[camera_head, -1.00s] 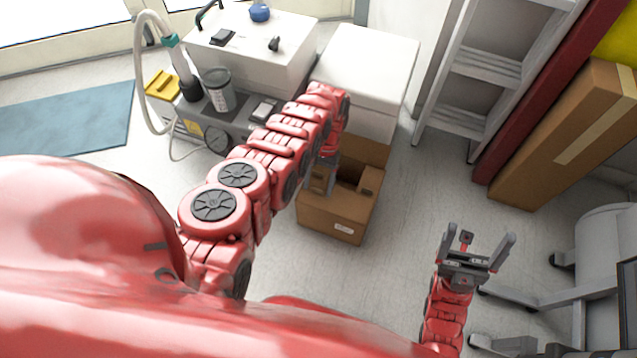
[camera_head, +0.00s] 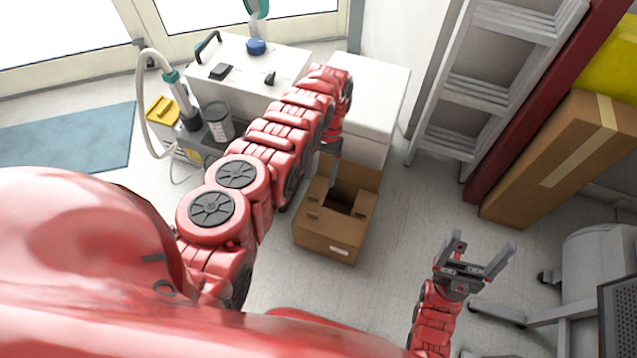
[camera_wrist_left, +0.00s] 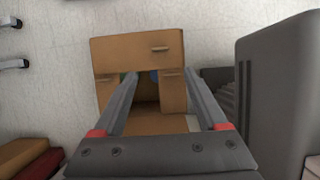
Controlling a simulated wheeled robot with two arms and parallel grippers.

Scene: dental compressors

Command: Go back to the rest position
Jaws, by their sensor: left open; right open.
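My left arm reaches forward over the floor in the head view. Its gripper (camera_head: 334,168) points down above the back of an open cardboard box (camera_head: 328,243), partly hidden by the arm. In the left wrist view the two fingers (camera_wrist_left: 160,76) stand wide apart with nothing held between them. The same box (camera_wrist_left: 135,50) lies beyond them, its flaps open, with small green and blue things partly visible inside. My right gripper (camera_head: 474,262) is open and empty above bare floor at the lower right.
A white cabinet (camera_head: 375,95) stands behind the box. A compressor unit with a white top (camera_head: 245,75) and a hose stands left of it. A ladder (camera_head: 450,90), a tall carton (camera_head: 560,165) and a grey wheeled chair or stand (camera_head: 600,260) are at right. Floor between is clear.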

